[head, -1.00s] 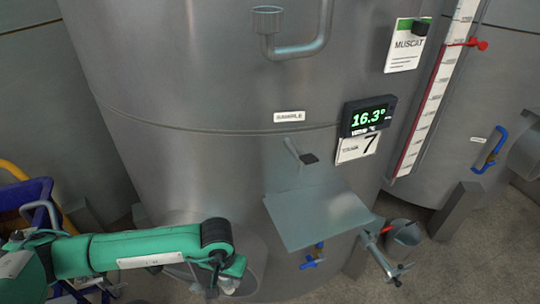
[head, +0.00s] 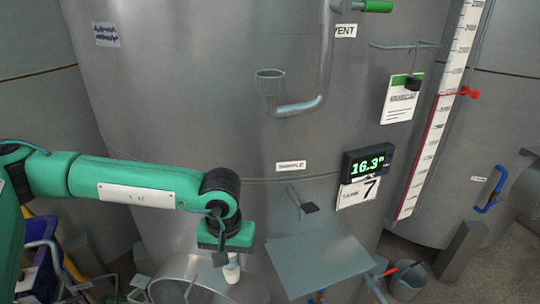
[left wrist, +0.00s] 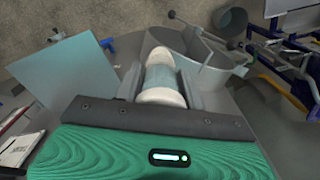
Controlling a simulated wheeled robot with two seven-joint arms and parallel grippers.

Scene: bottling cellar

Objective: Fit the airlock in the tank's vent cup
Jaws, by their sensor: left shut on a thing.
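The vent cup (head: 270,82), a small grey open-topped cup on a bent pipe, sticks out from the front of the big steel tank (head: 200,110). The cup looks empty, but its inside is hardly visible. My left gripper (head: 229,256) is below the cup and a little to its left, well apart from it. It is shut on the airlock (head: 231,270), mostly hidden by the gripper in the head view. In the left wrist view the airlock (left wrist: 161,78) has white ends and a clear bluish middle, and lies between the two fingers. My right gripper is out of view.
A flat grey shelf (head: 318,264) juts from the tank right of my left gripper. A round steel vessel (head: 178,270) is below it. A temperature display (head: 368,162) and red-marked level gauge (head: 430,135) are at right. The tank front between gripper and cup looks clear.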

